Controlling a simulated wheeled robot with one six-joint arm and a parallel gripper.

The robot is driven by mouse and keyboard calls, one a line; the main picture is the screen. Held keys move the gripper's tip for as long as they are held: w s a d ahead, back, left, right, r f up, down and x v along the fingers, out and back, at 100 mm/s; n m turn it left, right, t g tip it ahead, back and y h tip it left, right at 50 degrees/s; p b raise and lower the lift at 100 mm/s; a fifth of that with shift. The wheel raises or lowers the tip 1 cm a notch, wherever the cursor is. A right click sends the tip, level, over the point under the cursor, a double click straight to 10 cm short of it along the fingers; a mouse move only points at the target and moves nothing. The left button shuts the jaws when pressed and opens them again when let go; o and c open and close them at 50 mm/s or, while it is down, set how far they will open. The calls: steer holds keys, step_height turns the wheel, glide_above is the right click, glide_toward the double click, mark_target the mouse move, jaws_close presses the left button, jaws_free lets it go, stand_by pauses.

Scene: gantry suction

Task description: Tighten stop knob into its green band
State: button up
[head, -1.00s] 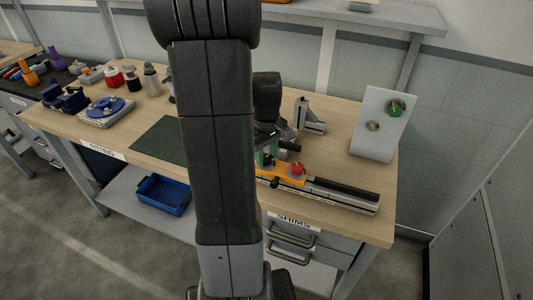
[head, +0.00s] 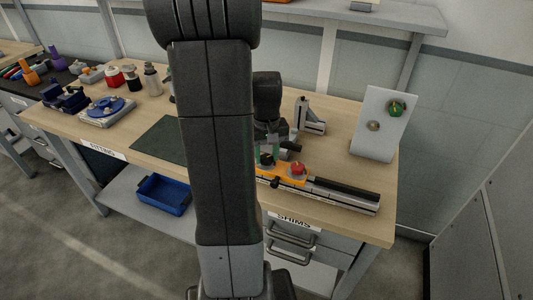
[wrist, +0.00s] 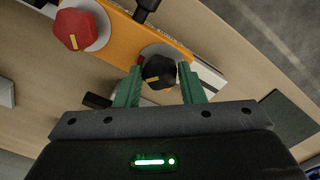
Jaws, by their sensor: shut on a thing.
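A round black knob (wrist: 160,72) with a yellow mark sits on the orange plate (wrist: 120,35) in the wrist view. My gripper (wrist: 160,69) has its two green fingers on either side of this knob and is shut on it. A pale ring with a red part shows behind the knob; I can see no green band on it. A red knob (wrist: 73,29) with a yellow mark stands on the same plate, and shows in the head view too (head: 298,168). In the head view my arm hides the left part of this fixture.
A grey rail (head: 340,195) runs right from the plate near the bench's front edge. A grey stand (head: 310,117) is behind it, and a tilted panel (head: 376,148) with a green knob (head: 396,107) is at the right. A dark mat (head: 160,139) lies to the left.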

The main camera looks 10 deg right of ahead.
mark_target(266, 157)
steer(key=o, duration=1)
step_height(266, 157, up, 14)
steer(key=shift+f, duration=0.1)
